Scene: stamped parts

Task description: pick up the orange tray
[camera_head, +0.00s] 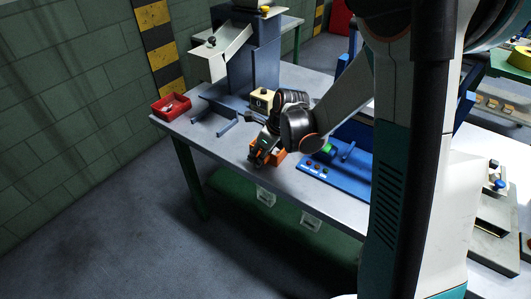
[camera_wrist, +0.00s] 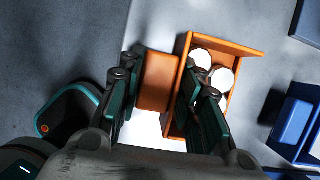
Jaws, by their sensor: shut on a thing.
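The orange tray (camera_head: 279,156) is near the front edge of the grey table, partly hidden by my gripper (camera_head: 263,154). In the wrist view the tray (camera_wrist: 235,46) is open-topped and holds several white round pieces (camera_wrist: 222,77). An orange part on its left side lies between the fingers of my gripper (camera_wrist: 158,78). The right finger reaches over the tray's inside and the left finger is outside. My gripper is shut on the tray. I cannot tell whether the tray's underside touches the table.
A blue panel with buttons (camera_head: 335,178) lies just right of the tray. A red bin (camera_head: 171,106) stands at the table's left corner. A yellowish block (camera_head: 262,100) and a blue-grey machine (camera_head: 252,62) stand behind. The table's front left is clear.

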